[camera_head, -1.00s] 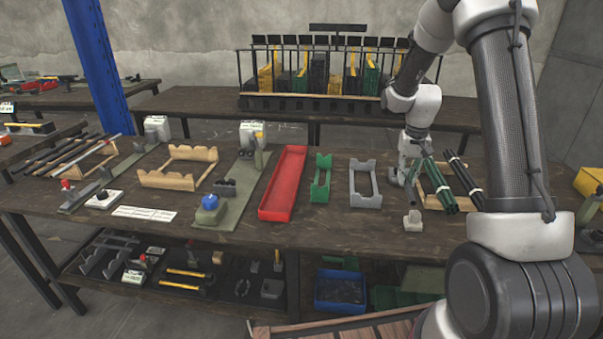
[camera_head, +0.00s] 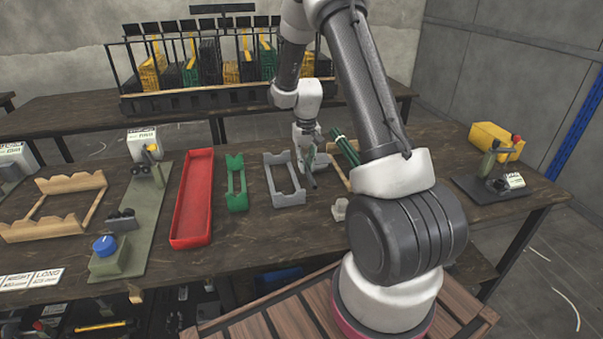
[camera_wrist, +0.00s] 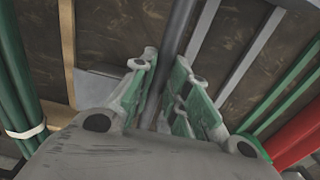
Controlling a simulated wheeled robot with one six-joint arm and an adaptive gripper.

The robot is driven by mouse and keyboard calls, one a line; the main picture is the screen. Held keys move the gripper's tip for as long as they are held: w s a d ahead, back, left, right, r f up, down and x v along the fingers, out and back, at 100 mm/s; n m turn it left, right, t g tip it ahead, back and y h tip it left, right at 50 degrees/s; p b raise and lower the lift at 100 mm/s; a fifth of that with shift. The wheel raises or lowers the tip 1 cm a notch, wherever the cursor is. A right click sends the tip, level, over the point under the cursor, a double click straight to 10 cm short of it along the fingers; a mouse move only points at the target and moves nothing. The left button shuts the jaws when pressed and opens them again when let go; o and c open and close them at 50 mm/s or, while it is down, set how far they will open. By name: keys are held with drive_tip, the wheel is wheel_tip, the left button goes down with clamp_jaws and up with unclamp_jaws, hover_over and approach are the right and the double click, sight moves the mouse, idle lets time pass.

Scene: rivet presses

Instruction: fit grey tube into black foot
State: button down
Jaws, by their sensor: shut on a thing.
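My gripper (camera_head: 308,162) is over the table, between the grey cradle and the green tubes. It is shut on a grey tube (camera_head: 313,180), whose lower end shows below the fingers. In the wrist view the grey tube (camera_wrist: 180,28) runs between the green-padded fingers of my gripper (camera_wrist: 165,85). The fingers hide part of the tube. I cannot pick out the black foot with certainty. Dark pieces (camera_head: 122,219) sit on the green press plate at the left, too small to name.
Beside my gripper are the grey cradle (camera_head: 291,199) and banded green tubes (camera_head: 344,147). A green cradle (camera_head: 238,204) and red tray (camera_head: 190,205) lie left. A small light grey block (camera_head: 340,209) is in front. A yellow-backed press (camera_head: 495,150) stands right.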

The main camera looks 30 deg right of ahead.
sight(306, 165)
drive_tip(key=shift+f, duration=1.95)
drive_tip(key=shift+f, duration=0.15)
drive_tip(key=c, duration=1.7)
unclamp_jaws()
